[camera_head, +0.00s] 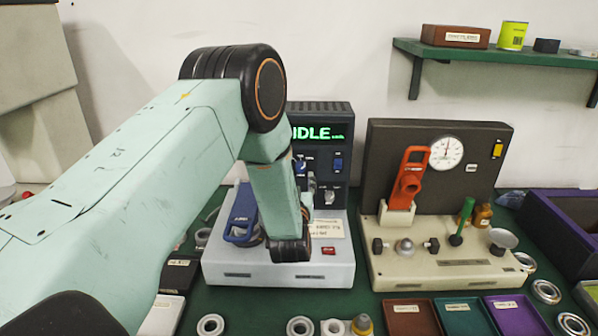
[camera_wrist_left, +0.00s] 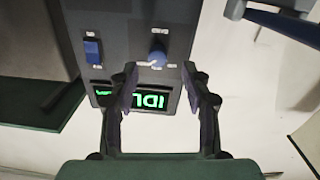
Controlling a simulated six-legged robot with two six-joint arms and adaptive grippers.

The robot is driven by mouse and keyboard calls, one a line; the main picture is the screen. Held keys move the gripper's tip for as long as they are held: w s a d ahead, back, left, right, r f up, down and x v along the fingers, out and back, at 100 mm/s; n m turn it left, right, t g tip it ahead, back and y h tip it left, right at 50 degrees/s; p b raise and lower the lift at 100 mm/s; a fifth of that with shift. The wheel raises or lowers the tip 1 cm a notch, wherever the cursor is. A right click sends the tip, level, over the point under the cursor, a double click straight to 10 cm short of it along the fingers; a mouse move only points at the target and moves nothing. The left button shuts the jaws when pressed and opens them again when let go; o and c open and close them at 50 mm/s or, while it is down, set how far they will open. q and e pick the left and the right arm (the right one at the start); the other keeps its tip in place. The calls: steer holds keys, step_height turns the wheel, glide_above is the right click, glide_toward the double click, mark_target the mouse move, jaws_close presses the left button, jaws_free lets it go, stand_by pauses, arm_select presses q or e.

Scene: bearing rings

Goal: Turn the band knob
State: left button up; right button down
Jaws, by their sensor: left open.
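The band knob appears to be the blue round knob (camera_wrist_left: 158,55) on the dark panel of the machine with the green IDLE display (camera_wrist_left: 133,101). The wrist view shows this panel upside down. The knob also shows in the head view (camera_head: 300,167), beside my arm, below the display. My left gripper (camera_wrist_left: 160,73) is open, with its two fingers spread below the knob in the wrist view. The knob lies just beyond the fingertips, between their lines; I cannot tell whether they touch it. In the head view my left arm hides most of this gripper. My right gripper is not in view.
A blue switch (camera_wrist_left: 92,50) sits beside the knob on the same panel. The machine's pale base (camera_head: 335,270) carries a blue handle (camera_head: 241,215) and a red button (camera_head: 329,251). A gauge station (camera_head: 385,150) with a red lever (camera_head: 410,180) stands to the right. Rings and trays lie in front.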

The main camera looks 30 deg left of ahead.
mark_target(300, 170)
arm_select(q)
steer(key=x, duration=0.3)
steer(key=shift+w+d+r, duration=0.15)
steer(key=shift+d, duration=0.05)
steer(key=shift+w+a, duration=0.55)
steer(key=shift+w, duration=0.05)
steer(key=shift+d, duration=0.15)
steer(key=shift+c, duration=0.9)
steer(key=c, duration=0.4)
jaws_close()
